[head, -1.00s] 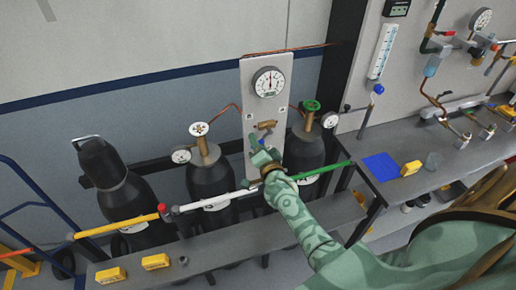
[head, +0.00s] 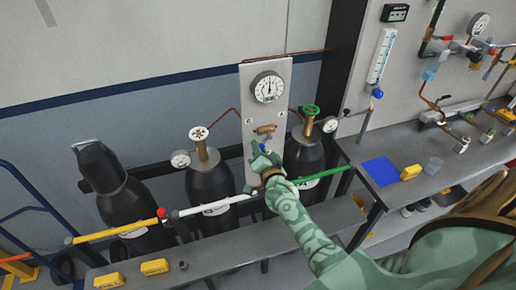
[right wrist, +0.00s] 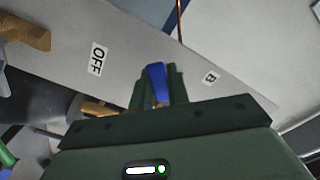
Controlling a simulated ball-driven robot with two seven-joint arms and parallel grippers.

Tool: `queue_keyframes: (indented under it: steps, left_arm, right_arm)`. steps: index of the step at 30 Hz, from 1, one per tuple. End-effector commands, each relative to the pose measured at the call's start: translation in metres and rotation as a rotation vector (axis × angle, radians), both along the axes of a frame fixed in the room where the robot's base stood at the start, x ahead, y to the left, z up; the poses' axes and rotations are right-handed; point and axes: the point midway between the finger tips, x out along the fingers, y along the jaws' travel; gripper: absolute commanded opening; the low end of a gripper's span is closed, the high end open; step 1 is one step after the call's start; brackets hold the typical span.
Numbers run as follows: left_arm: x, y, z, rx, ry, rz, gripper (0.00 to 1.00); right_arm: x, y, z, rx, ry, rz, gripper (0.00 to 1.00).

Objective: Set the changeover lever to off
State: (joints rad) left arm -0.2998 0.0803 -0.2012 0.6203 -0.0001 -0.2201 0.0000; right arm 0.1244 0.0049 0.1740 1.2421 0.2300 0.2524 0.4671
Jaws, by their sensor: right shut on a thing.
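The changeover lever has a blue handle (right wrist: 157,80), seen between the dark green fingers of my right gripper (right wrist: 160,88) in the right wrist view. In the head view my right gripper (head: 257,153) is at the grey panel, just below the brass valve (head: 266,129); a bit of the blue handle (head: 255,146) shows at its tips. The gripper is shut on the handle. My left gripper is not in view.
A pressure gauge (head: 268,87) is on the panel above the valve. Black cylinders (head: 210,182) stand either side. A white pipe (head: 200,209) and a green pipe (head: 327,175) run close to my right gripper. A shelf (head: 225,252) lies in front.

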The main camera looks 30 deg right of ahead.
Motion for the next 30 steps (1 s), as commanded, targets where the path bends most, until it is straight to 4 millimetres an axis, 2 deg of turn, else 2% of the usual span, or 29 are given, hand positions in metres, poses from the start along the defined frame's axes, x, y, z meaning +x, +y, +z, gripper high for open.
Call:
queue_keyframes:
  steps: [18,30]
  left_arm:
    - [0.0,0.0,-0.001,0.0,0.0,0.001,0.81]
    - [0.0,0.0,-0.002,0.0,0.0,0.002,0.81]
  right_arm:
    - [-0.006,-0.023,-0.017,-0.53,0.132,0.001,0.0]
    - [-0.009,-0.035,-0.02,-0.755,0.187,0.002,0.0]
